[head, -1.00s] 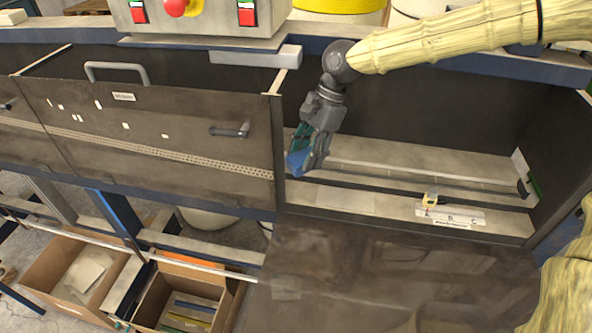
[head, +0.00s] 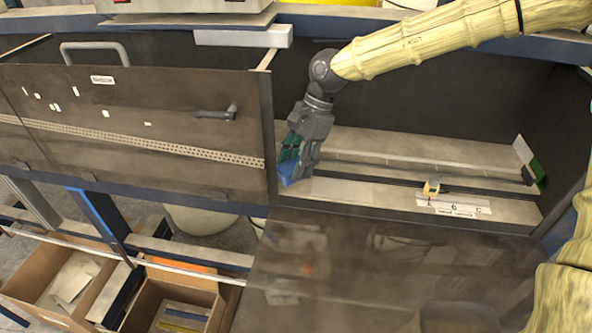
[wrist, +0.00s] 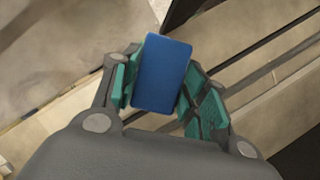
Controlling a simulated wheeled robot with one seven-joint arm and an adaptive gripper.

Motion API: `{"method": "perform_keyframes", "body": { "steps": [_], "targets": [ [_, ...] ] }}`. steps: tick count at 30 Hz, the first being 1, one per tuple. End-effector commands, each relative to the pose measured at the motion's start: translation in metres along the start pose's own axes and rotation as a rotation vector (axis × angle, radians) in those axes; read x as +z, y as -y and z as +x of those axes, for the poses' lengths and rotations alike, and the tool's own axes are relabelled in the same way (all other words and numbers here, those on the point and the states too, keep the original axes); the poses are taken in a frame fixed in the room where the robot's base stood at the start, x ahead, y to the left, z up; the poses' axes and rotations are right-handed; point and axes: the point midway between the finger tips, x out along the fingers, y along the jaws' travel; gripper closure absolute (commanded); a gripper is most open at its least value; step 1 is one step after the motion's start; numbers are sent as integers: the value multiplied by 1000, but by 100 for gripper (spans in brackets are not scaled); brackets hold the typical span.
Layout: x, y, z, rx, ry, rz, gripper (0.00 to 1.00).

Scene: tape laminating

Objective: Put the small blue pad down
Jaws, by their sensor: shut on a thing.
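The small blue pad (wrist: 162,73) is a flat blue block between the green-padded fingers of my gripper (wrist: 160,85) in the wrist view. My gripper is shut on it. In the head view, my gripper (head: 297,165) points down at the left end of the open bay, and the pad (head: 293,174) shows at its fingertips. The pad is close over the pale ledge (head: 365,190) at the bay's front. I cannot tell whether it touches the ledge.
A dark panel with a handle (head: 215,112) stands directly left of my gripper. A small yellow-and-white item (head: 432,186) sits by a white label strip marked A, B, C (head: 453,207) at the right. A green-edged plate (head: 530,160) leans at the far right. The ledge between is clear.

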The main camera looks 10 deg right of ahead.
Motion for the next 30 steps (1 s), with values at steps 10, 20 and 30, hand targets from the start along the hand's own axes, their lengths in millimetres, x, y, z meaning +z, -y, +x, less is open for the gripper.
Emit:
{"method": "perform_keyframes", "body": {
  "steps": [10, 20, 30],
  "targets": [
    [2, 2, 4, -1, -1, -3, 78],
    [0, 2, 7, -2, -2, -4, 38],
    [0, 2, 7, -1, -1, -3, 35]
  ]
}}
